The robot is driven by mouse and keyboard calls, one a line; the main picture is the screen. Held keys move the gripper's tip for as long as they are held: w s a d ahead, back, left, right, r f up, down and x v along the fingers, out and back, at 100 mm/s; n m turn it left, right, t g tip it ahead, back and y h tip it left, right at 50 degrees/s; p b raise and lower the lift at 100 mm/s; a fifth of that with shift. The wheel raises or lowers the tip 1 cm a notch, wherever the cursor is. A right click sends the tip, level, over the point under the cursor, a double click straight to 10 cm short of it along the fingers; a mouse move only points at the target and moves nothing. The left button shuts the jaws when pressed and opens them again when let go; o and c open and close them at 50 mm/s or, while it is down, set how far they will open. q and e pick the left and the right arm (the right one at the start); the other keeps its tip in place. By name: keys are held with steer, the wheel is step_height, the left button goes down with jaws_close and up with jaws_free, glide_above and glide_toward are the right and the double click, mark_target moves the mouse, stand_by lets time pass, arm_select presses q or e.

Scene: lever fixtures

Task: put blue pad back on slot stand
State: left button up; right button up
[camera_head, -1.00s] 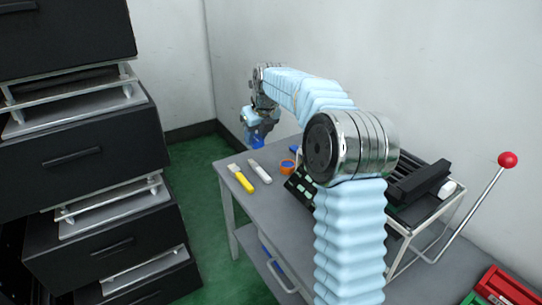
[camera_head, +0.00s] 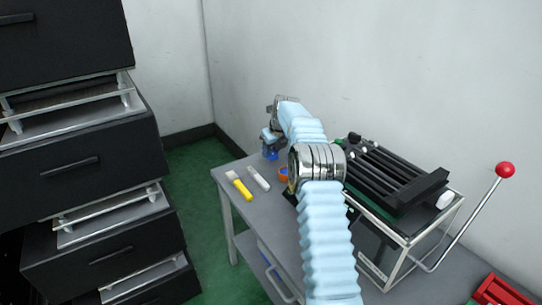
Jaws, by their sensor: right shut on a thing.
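My right gripper (camera_head: 271,139) is over the far end of the grey table, beyond my arm's elbow. It is small in the view, and its fingers point down. It is shut on a blue piece, which I take to be the blue pad (camera_head: 270,154). The pad shows just below the fingers, near the table's far edge; I cannot tell whether it touches the table. A black slotted rack (camera_head: 393,176) rests on a metal frame to the right of my arm; I cannot tell for sure that it is the slot stand. My arm hides part of the table. My left gripper is out of view.
A yellow-handled tool (camera_head: 240,187), a pale tool (camera_head: 259,178) and an orange ring (camera_head: 284,174) lie on the grey table (camera_head: 262,208). A lever with a red knob (camera_head: 505,170) rises at the right. A red bin (camera_head: 503,292) is at lower right. Black drawers (camera_head: 85,165) stand left.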

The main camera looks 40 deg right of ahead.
step_height(320, 180, down, 3)
steer(key=shift+r, duration=0.1)
steer(key=shift+a, duration=0.1)
steer(key=o, duration=1.1)
steer(key=v, duration=1.2)
